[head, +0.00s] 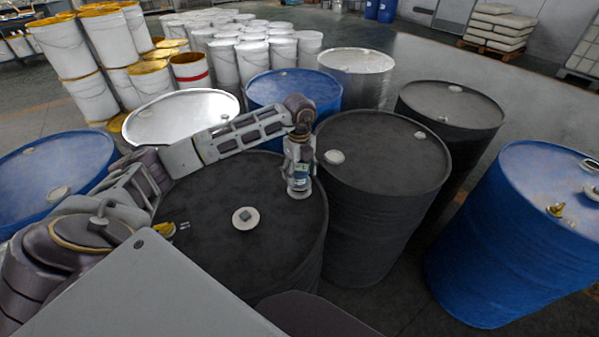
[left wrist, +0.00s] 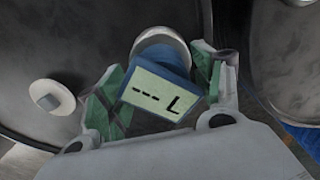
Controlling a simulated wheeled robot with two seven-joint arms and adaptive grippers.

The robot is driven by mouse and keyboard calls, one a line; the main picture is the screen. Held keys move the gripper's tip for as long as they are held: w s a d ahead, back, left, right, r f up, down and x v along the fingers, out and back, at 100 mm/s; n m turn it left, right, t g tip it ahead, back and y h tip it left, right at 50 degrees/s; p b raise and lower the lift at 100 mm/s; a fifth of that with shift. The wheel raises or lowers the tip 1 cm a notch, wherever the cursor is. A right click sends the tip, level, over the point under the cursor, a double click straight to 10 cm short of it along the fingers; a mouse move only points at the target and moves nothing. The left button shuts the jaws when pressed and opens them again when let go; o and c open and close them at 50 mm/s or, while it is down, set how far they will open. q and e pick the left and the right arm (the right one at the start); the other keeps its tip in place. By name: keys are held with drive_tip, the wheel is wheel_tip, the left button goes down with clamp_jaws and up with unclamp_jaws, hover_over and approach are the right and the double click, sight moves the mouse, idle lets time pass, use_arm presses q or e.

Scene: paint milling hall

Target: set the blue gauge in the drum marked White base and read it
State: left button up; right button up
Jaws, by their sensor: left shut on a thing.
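My left gripper (head: 299,176) is shut on the blue gauge (head: 303,170), over the right edge of the near black drum (head: 190,240). In the left wrist view the gauge (left wrist: 173,60) sits between the green finger pads of the gripper (left wrist: 155,90). Its display faces the camera and reads "--- L". A pale round part shows at the gauge's far end; whether it is seated in an opening I cannot tell. A pale cap (head: 246,218) with a square top lies on the same drum. No drum marking is readable. My right gripper is not in view.
Another black drum (head: 385,150) stands close right of the gripper. Blue drums stand at the left (head: 50,170), behind (head: 293,90) and at the right (head: 545,200), the last with a brass fitting (head: 556,210). White pails (head: 225,60) fill the back.

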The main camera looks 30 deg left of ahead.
use_arm(q)
drive_tip(key=shift+f+b, duration=0.45)
drive_tip(key=shift+f, duration=0.4)
drive_tip(key=o, duration=1.4)
drive_tip(key=shift+r, duration=0.1)
drive_tip(key=shift+r, duration=5.9)
drive_tip(key=shift+f, duration=0.1)
